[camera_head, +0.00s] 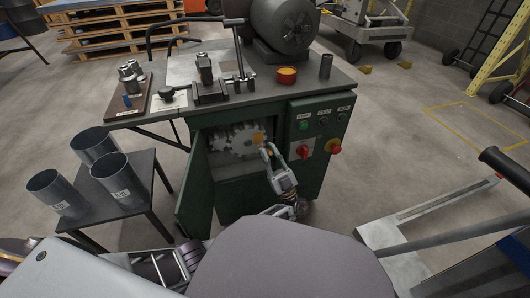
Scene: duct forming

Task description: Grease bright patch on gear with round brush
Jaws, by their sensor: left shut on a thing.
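The pale toothed gear (229,145) sits inside the open green cabinet under the bench. A bright yellow-orange patch (258,137) shows at its right side. My left gripper (267,151) reaches into the cabinet opening, just below and right of the patch. It is shut on what I take to be the round brush, which is small and mostly hidden by the fingers. I cannot tell whether the brush touches the gear. A dark round pot with orange contents (287,75) stands on the bench top. My right gripper is not in view.
The cabinet door (194,190) hangs open at left. A control panel with a red knob (304,152) and an emergency stop (334,146) is close to the right of my gripper. Metal cylinders (122,178) stand on a low table at left. A vise (207,80) is on the bench.

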